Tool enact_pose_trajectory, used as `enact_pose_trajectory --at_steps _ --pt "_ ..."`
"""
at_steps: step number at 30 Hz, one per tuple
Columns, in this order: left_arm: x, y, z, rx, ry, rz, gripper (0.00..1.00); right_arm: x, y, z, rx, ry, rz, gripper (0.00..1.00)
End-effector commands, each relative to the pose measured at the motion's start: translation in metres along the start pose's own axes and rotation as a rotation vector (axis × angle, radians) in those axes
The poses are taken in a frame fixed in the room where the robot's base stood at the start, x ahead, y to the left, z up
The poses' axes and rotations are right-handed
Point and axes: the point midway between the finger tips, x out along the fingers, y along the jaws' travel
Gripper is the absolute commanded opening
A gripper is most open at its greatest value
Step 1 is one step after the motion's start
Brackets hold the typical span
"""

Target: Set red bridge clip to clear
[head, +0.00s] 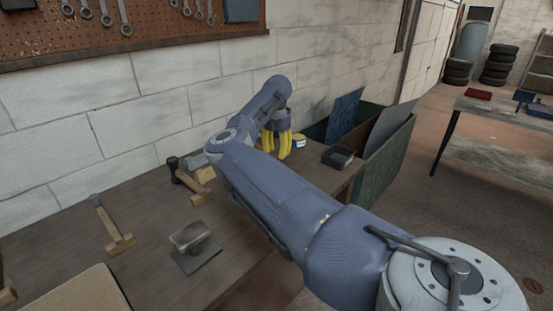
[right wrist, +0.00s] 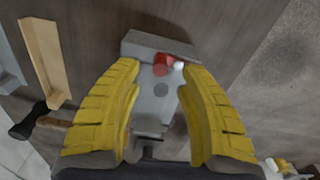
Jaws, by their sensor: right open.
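In the right wrist view, a small red clip (right wrist: 163,60) sits on a grey metal fixture (right wrist: 152,106), near its far crossbar. A pale round spot lies against the red part, and a grey disc mark is nearer on the plate. My right gripper (right wrist: 160,72) is open, with its yellow fingers either side of the fixture and nothing visibly held. In the head view, my right gripper (head: 277,143) points down over the back of the bench; my arm hides the fixture and clip there. My left gripper is not in view.
The bench (head: 150,270) carries a dark-headed hammer (head: 173,166), wooden pieces (head: 121,245), a metal block on a plate (head: 193,238), a tin (head: 299,141) and a black box (head: 338,157). A green crate (head: 385,160) stands beyond the bench's right end.

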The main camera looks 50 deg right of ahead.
Motion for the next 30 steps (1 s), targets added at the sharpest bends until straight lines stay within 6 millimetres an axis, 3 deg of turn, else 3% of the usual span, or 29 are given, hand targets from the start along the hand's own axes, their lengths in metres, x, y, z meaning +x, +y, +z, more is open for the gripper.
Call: enact_pose_trajectory --at_steps 6,12,19,30 --pt "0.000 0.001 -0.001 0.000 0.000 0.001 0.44 -0.039 0.001 0.000 -0.001 0.000 0.003 0.39" --pt "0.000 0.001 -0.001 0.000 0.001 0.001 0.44 -0.065 0.001 0.000 -0.001 0.001 0.003 0.39" --pt "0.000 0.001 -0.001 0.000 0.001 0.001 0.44 -0.079 0.000 0.000 -0.001 0.000 0.001 0.39" --pt "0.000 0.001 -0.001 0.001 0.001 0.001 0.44 -0.080 0.000 0.000 -0.001 0.001 0.000 0.39"
